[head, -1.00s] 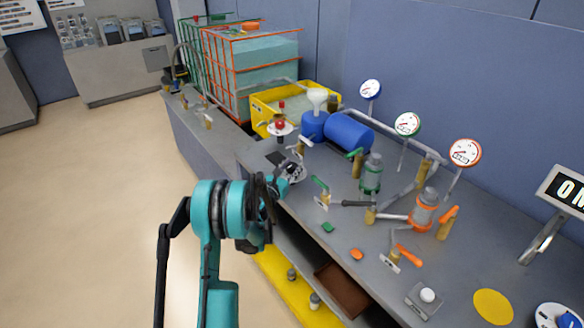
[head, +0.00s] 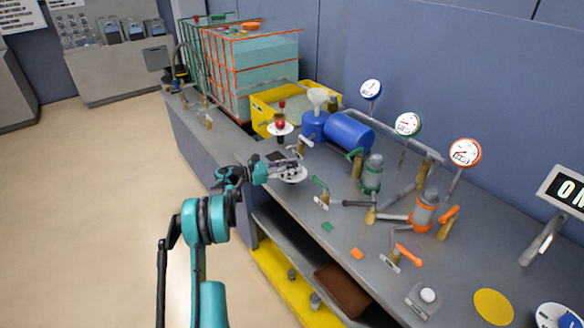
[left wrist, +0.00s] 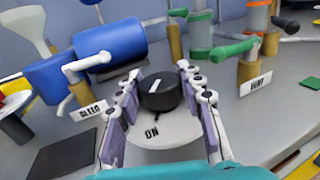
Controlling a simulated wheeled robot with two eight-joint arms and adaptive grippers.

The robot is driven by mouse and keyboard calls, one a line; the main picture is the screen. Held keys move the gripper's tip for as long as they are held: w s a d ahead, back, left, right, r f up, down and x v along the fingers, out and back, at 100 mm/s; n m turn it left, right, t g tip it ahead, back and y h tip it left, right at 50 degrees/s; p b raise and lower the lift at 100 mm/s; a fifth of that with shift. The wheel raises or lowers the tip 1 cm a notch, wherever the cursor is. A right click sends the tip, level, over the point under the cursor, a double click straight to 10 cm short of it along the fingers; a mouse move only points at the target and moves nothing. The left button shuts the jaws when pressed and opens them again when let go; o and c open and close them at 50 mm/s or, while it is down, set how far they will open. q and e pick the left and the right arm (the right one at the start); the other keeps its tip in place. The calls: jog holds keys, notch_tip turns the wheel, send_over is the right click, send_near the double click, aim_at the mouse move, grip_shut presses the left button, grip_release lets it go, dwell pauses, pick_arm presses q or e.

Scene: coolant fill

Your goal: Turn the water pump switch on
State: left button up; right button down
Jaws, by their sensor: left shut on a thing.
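The water pump switch is a round black knob (left wrist: 160,90) with a white line on top, on a pale round plate (left wrist: 165,132) marked ON. In the left wrist view the line slants slightly, and the ON mark is on the near side of the knob. My left gripper (left wrist: 160,88) has one finger on each side of the knob and is shut on it. In the head view my left gripper (head: 287,168) is over the plate (head: 297,178) and mostly covers the knob. My right gripper is not in view.
A blue tank (head: 348,132) lies behind the switch. The BLEED valve (left wrist: 88,62) and the VENT valve (left wrist: 236,48) stand close on either side. A black pad (left wrist: 62,155) lies to the left. Gauges and pipework fill the bench's right half.

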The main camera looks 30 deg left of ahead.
pick_arm(q)
jog(key=shift+m+g+h, duration=0.4)
jog(key=shift+g+h, duration=0.1)
jog(key=o, duration=1.2)
jog(key=v, duration=1.2)
